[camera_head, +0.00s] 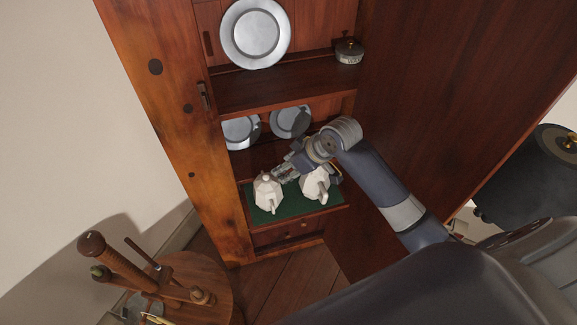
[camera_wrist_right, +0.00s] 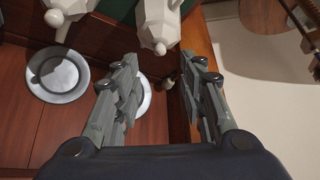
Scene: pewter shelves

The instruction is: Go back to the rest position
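My right arm reaches in from the right in the head view. Its gripper (camera_head: 288,170) is inside the cabinet, above and behind two white lidded pots. In the right wrist view my right gripper (camera_wrist_right: 157,68) is open, its fingers wide apart with nothing held. The left white pot (camera_head: 267,193) and the right white pot (camera_head: 314,186) stand on a green mat (camera_head: 289,211) on the lower shelf. In the wrist view one white pot (camera_wrist_right: 160,22) shows just beyond the fingertips, apart from them. My left gripper is not in view.
Two pewter plates (camera_head: 240,131) lean at the back behind my gripper. A larger plate (camera_head: 255,34) and a small lidded pot (camera_head: 348,52) stand on the upper shelf. The cabinet's wooden side post (camera_head: 172,110) is on the left. A round wooden table (camera_head: 205,275) stands at lower left.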

